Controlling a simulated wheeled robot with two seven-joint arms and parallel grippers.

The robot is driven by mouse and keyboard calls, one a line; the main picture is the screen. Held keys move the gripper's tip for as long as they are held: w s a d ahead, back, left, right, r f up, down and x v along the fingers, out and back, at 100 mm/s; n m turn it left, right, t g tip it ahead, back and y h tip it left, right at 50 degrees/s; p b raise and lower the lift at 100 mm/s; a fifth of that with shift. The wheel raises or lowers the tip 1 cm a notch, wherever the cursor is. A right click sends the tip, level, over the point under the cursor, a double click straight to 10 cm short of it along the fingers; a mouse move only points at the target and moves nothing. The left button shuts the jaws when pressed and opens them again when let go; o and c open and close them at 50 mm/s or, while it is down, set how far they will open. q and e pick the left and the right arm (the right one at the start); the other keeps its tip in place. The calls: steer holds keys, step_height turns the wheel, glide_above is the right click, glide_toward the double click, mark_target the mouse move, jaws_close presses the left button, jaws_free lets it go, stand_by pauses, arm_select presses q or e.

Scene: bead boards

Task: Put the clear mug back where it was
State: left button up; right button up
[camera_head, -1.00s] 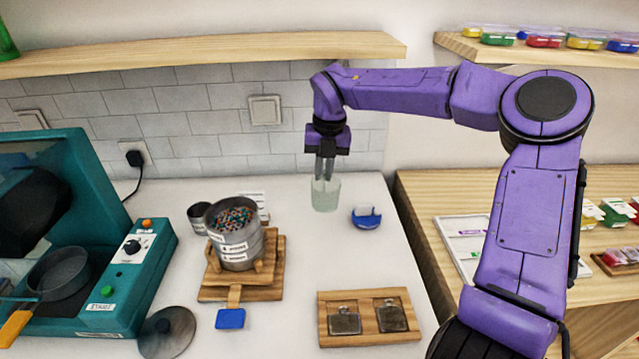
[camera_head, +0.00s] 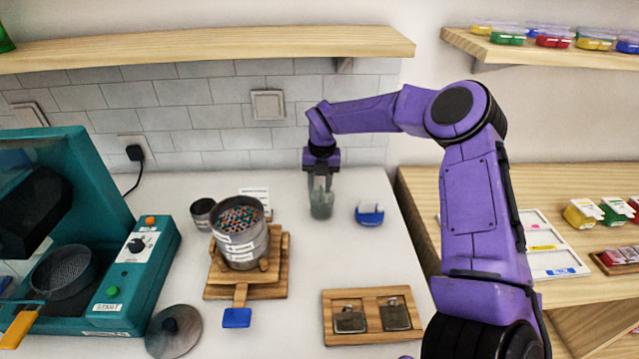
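The clear mug (camera_head: 321,208) is a small, pale greenish see-through cup. It stands upright on the white counter, near the tiled back wall and right of the middle. My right gripper (camera_head: 320,186) points straight down over it, with its fingers at the mug's upper part. The fingers overlap the mug in this view, and I cannot tell whether they press on it or stand apart. My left gripper is not in view.
A blue-and-white object (camera_head: 369,214) stands close right of the mug. A bead-filled pot (camera_head: 241,250) sits on a wooden stand to the left. A wooden tray (camera_head: 337,297) lies in front. A shelf (camera_head: 200,50) runs above.

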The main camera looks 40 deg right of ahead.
steer(key=shift+s+r, duration=0.3)
steer(key=shift+s, duration=0.05)
steer(key=shift+r, duration=0.2)
step_height(320, 180, up, 7)
steer(key=b, duration=0.1)
steer(key=shift+d, duration=0.1)
